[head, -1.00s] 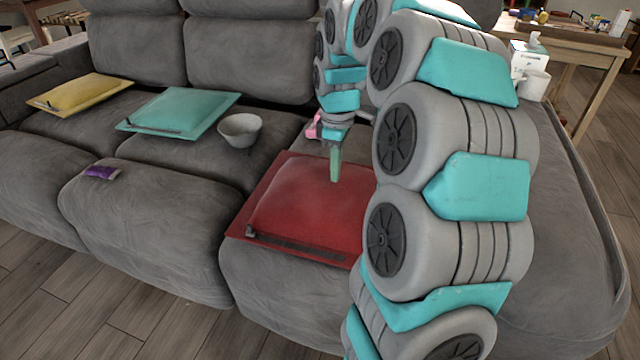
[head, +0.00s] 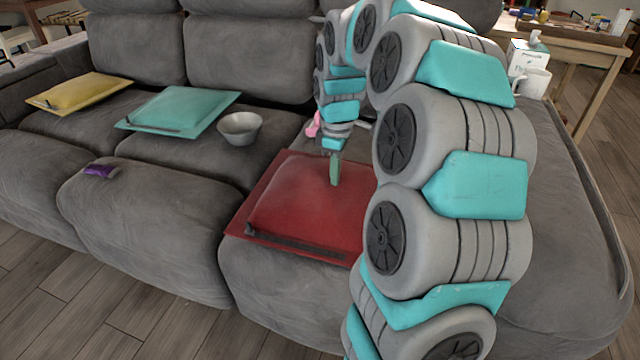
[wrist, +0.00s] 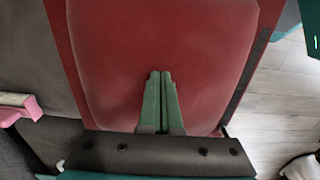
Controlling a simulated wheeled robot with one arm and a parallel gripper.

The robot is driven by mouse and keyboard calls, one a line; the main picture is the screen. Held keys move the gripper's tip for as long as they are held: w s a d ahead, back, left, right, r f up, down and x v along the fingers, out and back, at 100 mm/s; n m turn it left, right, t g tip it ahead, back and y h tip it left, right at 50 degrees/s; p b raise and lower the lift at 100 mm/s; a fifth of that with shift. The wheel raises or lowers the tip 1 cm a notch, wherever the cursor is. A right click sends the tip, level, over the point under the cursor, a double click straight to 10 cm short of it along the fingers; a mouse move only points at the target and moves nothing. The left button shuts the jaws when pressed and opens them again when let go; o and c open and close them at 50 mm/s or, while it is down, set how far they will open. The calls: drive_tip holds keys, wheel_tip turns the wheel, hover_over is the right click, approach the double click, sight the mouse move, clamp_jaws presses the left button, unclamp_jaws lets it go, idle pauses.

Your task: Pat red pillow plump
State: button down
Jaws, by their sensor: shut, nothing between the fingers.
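The red pillow (head: 300,210) lies flat on the right seat of the grey sofa, with a dark strip along its front edge. My arm partly hides its right side in the head view. My gripper (head: 335,182) points down over the back right part of the pillow, its fingers together and empty. In the wrist view the green fingers (wrist: 161,75) sit side by side over the red pillow (wrist: 165,35). The fingertips are at or very close to the pillow's surface; I cannot tell if they touch.
A pink object (head: 313,126) lies behind the pillow, close to my arm. A bowl (head: 240,128), a teal pillow (head: 180,112) and a yellow pillow (head: 80,92) are farther left on the sofa (head: 150,225). A purple item (head: 101,171) lies on the seat front. A mug (head: 534,84) stands at right.

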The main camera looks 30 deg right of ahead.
drive_tip(key=shift+r+p, duration=0.6)
drive_tip(key=shift+r, duration=0.75)
drive_tip(key=shift+s+a, duration=0.15)
drive_tip(key=shift+a, duration=0.05)
drive_tip(key=shift+m, duration=0.6)
drive_tip(key=s+a, duration=0.2)
drive_tip(key=s+a+r, duration=0.1)
drive_tip(key=s+a, duration=0.1)
drive_tip(key=a, duration=0.1)
drive_tip(key=shift+s+a+r, duration=0.1)
drive_tip(key=shift+s, duration=0.2)
drive_tip(key=s+a+f+m+g, duration=0.1)
drive_tip(key=s+a+m, duration=0.3)
drive_tip(key=s, duration=0.8)
drive_tip(key=s+a+f+m, duration=0.3)
drive_tip(key=s+a, duration=0.3)
drive_tip(key=s, duration=0.7)
drive_tip(key=shift+s+a+m+g, duration=0.25)
drive_tip(key=shift+a+m+g, duration=0.1)
drive_tip(key=shift+m+g, duration=0.05)
